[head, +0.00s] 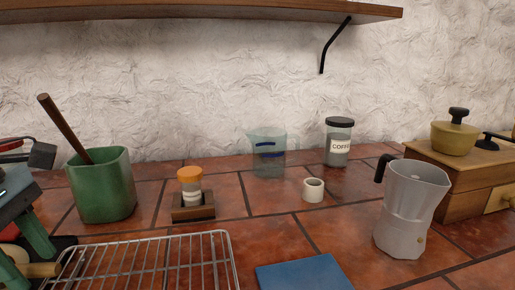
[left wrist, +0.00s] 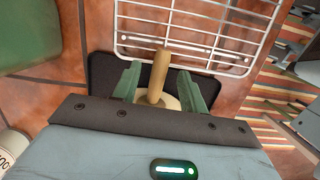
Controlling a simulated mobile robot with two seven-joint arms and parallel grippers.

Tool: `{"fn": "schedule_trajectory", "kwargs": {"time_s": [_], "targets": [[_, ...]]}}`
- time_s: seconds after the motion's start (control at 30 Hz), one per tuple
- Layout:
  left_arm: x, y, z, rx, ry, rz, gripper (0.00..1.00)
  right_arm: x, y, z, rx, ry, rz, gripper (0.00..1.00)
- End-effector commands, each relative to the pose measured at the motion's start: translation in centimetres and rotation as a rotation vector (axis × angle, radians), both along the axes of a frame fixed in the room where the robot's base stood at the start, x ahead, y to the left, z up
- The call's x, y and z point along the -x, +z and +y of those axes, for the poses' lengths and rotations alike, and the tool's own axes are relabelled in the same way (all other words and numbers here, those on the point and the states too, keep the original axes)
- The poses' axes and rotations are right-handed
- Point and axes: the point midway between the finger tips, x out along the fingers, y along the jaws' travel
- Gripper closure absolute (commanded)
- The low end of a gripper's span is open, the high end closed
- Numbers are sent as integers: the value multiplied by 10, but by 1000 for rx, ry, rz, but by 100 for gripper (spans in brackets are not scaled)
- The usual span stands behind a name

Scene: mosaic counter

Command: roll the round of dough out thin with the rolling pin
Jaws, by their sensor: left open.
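My left gripper (head: 28,258) is at the far left edge of the head view, with green fingers. In the left wrist view the gripper (left wrist: 158,82) is open. A tan wooden handle (left wrist: 159,74), like that of a rolling pin, lies between its fingers. The handle (head: 42,269) also shows in the head view, pointing toward the wire rack. A pale rounded surface (left wrist: 171,102) shows under the handle; I cannot tell whether it is the pin's body or dough. The rest is hidden by my gripper. My right gripper is not in view.
A dark mat (left wrist: 100,75) lies under the handle, beside a wire rack (head: 150,262). A green pot (head: 101,190) with a wooden stick stands behind. A blue board (head: 303,274), moka pot (head: 409,205), white cup (head: 313,190) and spice jar (head: 190,182) stand on the tiled counter.

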Motion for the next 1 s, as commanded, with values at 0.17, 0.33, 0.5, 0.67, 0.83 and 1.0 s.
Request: {"fn": "schedule_trajectory", "kwargs": {"time_s": [0.17, 0.33, 0.5, 0.67, 0.83, 1.0], "targets": [[0, 16, 0, -1, 0, -4, 57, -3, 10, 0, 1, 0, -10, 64], [-1, 28, 0, 0, 1, -6, 57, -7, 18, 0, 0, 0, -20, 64], [-1, 39, 0, 1, 0, -6, 57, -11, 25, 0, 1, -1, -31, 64], [-1, 50, 0, 0, 0, -6, 57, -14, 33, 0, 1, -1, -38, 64], [-1, 60, 0, 0, 1, -7, 57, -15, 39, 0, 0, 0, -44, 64], [-1, 60, 0, 0, 1, -5, 57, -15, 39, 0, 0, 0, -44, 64]]}}
